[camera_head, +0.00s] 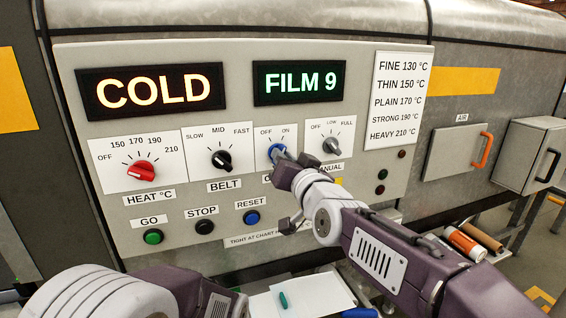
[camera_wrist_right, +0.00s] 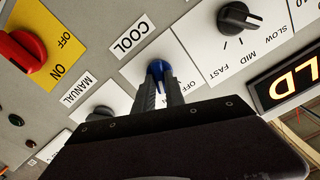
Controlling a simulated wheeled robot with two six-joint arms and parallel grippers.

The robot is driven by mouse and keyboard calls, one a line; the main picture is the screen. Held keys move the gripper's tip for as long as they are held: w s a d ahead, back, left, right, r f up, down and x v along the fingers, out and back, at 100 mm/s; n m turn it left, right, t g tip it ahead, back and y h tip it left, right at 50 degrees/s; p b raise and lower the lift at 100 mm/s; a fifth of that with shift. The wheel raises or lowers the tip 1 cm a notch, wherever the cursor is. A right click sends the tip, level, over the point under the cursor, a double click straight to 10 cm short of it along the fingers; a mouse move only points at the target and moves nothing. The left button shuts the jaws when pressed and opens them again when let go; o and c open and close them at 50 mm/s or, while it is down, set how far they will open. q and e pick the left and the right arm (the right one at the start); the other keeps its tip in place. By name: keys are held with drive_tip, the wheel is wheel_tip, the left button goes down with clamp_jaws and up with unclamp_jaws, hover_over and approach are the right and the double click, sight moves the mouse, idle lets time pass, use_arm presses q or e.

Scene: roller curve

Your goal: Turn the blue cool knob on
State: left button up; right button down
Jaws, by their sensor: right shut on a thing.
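The blue cool knob (camera_head: 275,150) sits on a white plate marked OFF and ON, in the middle of the control panel (camera_head: 300,190). My right gripper (camera_head: 281,156) is at the knob, with its fingers shut on it. In the right wrist view the blue knob (camera_wrist_right: 157,69) shows between the two fingertips (camera_wrist_right: 158,82), beside the COOL label (camera_wrist_right: 130,36). The fingers cover part of the knob, so I cannot tell which way its pointer faces. My left arm shows at the bottom left of the head view, but its gripper is out of the picture.
The belt knob (camera_head: 222,160) is left of the blue knob and the manual knob (camera_head: 331,145) close on its right. The red heat knob (camera_head: 142,171) is farther left. Displays read COLD (camera_head: 153,90) and FILM 9 (camera_head: 298,82). Push buttons sit below.

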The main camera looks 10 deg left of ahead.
drive_tip(key=shift+r, duration=0.25)
drive_tip(key=c, duration=1.4)
unclamp_jaws()
drive_tip(key=shift+d, duration=0.1)
drive_tip(key=shift+s+f, duration=0.1)
drive_tip(key=shift+f, duration=0.05)
drive_tip(key=b+v, duration=0.1)
drive_tip(key=v, duration=0.8)
drive_tip(key=shift+d, duration=0.1)
